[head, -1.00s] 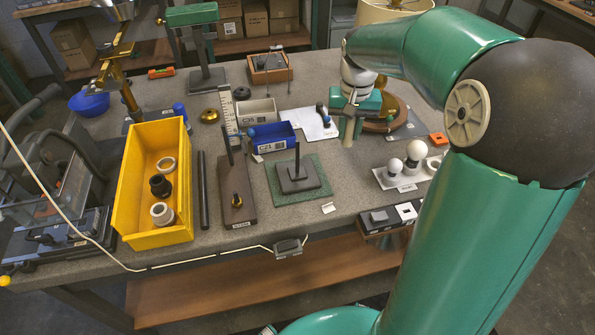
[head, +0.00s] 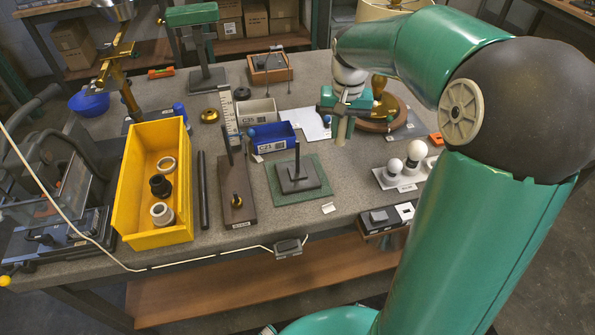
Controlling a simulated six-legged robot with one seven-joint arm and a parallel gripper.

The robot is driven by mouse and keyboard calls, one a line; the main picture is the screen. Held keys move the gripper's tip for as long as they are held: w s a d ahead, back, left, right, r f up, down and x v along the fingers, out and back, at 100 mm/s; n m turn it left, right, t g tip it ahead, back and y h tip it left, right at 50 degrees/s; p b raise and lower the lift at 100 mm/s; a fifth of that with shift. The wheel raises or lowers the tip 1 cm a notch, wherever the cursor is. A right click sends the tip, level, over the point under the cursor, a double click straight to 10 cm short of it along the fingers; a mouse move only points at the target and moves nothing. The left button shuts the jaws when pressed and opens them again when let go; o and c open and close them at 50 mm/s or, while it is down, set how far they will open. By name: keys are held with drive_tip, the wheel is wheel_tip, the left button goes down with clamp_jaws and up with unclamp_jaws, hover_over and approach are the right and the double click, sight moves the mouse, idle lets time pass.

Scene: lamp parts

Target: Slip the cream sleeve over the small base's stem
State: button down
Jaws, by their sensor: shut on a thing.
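The small base (head: 298,180) is a dark square plate with a thin upright stem (head: 297,158). It stands on a green mat (head: 315,191) near the middle of the bench, and its stem is bare. My gripper (head: 342,120) is behind and to the right of the stem, above the bench. It points down and is shut on the cream sleeve (head: 341,133), a small pale upright piece below the green jaws. The sleeve is apart from the stem. Its lower opening cannot be seen.
A yellow bin (head: 129,190) with rings stands left, beside a black rod (head: 202,190). A brown base (head: 239,210) with a tall post is left of the mat. A blue bin (head: 273,147) is behind it. White bulbs (head: 394,167) stand right.

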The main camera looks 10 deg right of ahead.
hover_over(297, 142)
idle(5.9)
drive_tip(key=shift+f, duration=0.1)
idle(0.4)
drive_tip(key=shift+f, duration=1.95)
